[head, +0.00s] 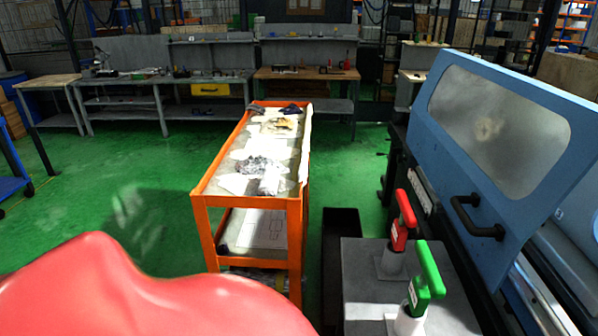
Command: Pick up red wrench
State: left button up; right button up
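The red wrench (402,222) stands upright at the lower right of the head view. Neither of my grippers is in view, so nothing is seen touching the wrenches.
An orange cart (200,192) with papers and cloths stands left of the cabinet. Workbenches line the back. Green floor (130,190) is open at left.

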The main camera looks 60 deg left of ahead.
aim_at(399, 234)
jog(key=u, duration=1.2)
